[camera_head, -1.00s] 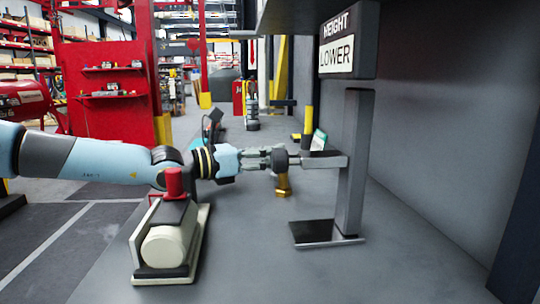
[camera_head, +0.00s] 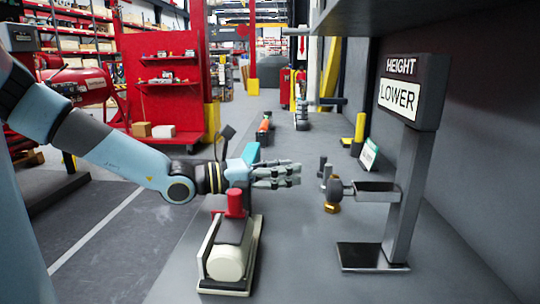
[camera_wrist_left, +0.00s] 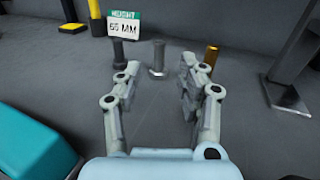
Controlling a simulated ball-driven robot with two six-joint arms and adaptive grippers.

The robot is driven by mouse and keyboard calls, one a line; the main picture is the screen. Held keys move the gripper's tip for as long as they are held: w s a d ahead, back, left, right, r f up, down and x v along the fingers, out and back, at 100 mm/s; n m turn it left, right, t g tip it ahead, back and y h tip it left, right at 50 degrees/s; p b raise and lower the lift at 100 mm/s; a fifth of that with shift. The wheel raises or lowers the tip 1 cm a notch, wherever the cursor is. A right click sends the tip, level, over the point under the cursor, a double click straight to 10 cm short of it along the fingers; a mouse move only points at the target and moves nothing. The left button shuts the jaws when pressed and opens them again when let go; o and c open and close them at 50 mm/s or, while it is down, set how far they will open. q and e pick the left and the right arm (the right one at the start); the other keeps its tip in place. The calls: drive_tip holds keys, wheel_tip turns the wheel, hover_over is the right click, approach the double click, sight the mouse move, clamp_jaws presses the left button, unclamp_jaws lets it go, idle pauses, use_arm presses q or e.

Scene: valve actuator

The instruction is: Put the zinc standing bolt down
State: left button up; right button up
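The zinc standing bolt (camera_wrist_left: 158,58) stands upright on the grey bench, head down, in the left wrist view. It lies beyond and between the fingertips, apart from them. In the head view it is a thin grey upright (camera_head: 327,173), partly hidden by the dark round knob. My left gripper (camera_head: 297,173) is open and empty, to the left of the bolt; its two spread fingers also show in the wrist view (camera_wrist_left: 160,78). A darker bolt (camera_wrist_left: 118,50) stands to the bolt's left and a brass-coloured one (camera_wrist_left: 211,56) to its right. My right gripper is not in view.
A height gauge post (camera_head: 405,190) with a "LOWER" sign (camera_head: 399,98) stands at the right; its side arm (camera_head: 377,190) carries the knob. A height card (camera_wrist_left: 124,25) stands behind the bolts. A cream-and-black device with a red knob (camera_head: 233,205) sits below my left wrist.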

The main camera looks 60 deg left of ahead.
use_arm(q)
drive_tip(key=shift+p+v, duration=0.6)
drive_tip(key=shift+v, duration=1.2)
